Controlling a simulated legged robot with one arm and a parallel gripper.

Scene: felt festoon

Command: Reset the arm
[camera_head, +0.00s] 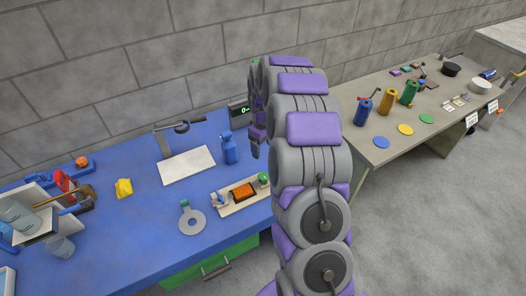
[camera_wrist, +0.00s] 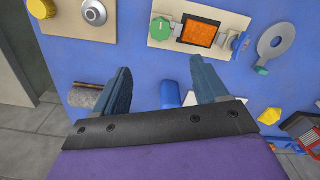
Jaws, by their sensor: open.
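My purple and grey arm rises in the middle of the head view, bent over the blue table (camera_head: 110,240). My gripper (camera_head: 254,148) hangs at the far side of the arm, partly hidden by it, near the back edge of the table. In the wrist view my gripper (camera_wrist: 158,82) shows two dark blue fingers spread wide apart. Nothing is held between them. A blue bottle (camera_wrist: 171,95) shows beyond the gap, below the gripper; it stands left of my arm in the head view (camera_head: 229,148).
A board with an orange-filled tray (camera_head: 244,191), a grey ring (camera_head: 192,220), a white plate (camera_head: 187,165) and a yellow block (camera_head: 124,188) lie on the blue table. Cluttered bins (camera_head: 22,213) stand left. A second table (camera_head: 385,145) at right bears several coloured bottles. A brick wall stands behind.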

